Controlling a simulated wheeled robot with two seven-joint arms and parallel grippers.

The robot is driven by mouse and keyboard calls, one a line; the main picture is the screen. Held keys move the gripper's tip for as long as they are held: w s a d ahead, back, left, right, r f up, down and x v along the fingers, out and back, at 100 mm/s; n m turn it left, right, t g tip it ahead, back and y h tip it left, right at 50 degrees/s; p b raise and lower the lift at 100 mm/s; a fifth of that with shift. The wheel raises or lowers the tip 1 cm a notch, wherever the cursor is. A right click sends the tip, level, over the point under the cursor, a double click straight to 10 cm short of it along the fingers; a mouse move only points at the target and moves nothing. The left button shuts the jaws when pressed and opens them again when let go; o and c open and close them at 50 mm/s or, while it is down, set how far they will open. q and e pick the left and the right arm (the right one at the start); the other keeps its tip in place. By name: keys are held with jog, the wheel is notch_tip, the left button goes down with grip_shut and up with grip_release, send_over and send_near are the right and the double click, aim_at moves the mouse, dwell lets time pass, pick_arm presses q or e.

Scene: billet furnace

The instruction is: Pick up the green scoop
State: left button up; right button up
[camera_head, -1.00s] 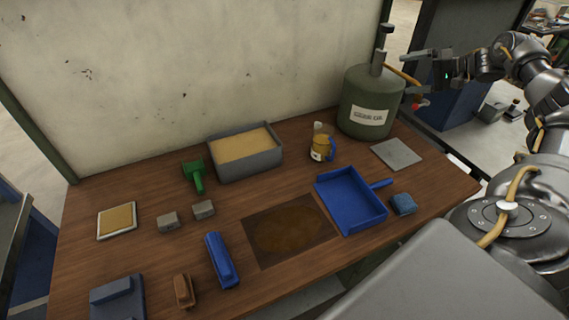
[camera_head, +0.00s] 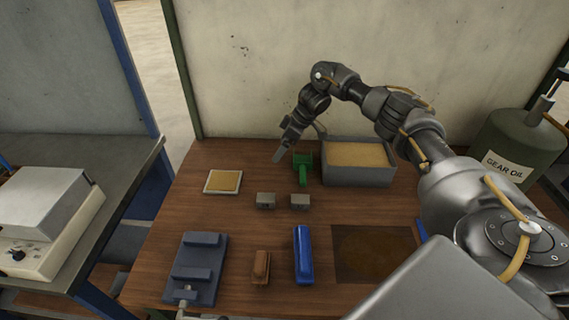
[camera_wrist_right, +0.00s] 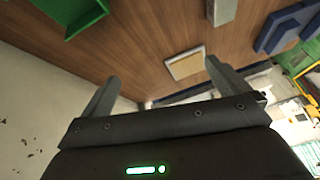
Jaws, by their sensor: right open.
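The green scoop (camera_head: 302,168) lies on the wooden table just left of the grey sand bin. In the right wrist view the green scoop (camera_wrist_right: 84,14) shows at the top left, partly cut off by the frame edge. My right gripper (camera_head: 279,156) is above the table, close to the left of the scoop in the head view. In the right wrist view its two fingers (camera_wrist_right: 160,82) are spread wide with nothing between them, and the scoop is outside them. My left gripper does not show in either view.
The grey bin (camera_head: 357,178) of sand stands right of the scoop. Two grey blocks (camera_head: 265,201) sit in front of it. A framed tan pad (camera_head: 223,182) lies to the left. A blue brush-like tool (camera_head: 303,255) and a brown one (camera_head: 261,267) lie nearer the front.

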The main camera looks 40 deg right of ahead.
jog(key=s+d+n+g+h+p, duration=0.2)
jog(key=s+d+h, duration=0.1)
jog(key=s+d, duration=0.2)
jog(key=b, duration=0.2)
send_over(303, 172)
jog(key=shift+h, duration=0.3)
notch_tip(303, 172, down, 5)
jog(key=shift+d+f, duration=0.1)
jog(key=shift+f, duration=0.25)
notch_tip(303, 172, down, 5)
jog(key=shift+s+f+b, duration=0.1)
jog(key=shift+f+b, duration=0.05)
jog(key=shift+b, duration=0.45)
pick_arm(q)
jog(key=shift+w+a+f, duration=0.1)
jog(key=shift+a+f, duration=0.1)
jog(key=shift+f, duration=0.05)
pick_arm(e)
jog(key=shift+a, duration=0.2)
jog(key=c, duration=0.8)
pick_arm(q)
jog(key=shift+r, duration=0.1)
pick_arm(e)
jog(key=shift+r, duration=0.25)
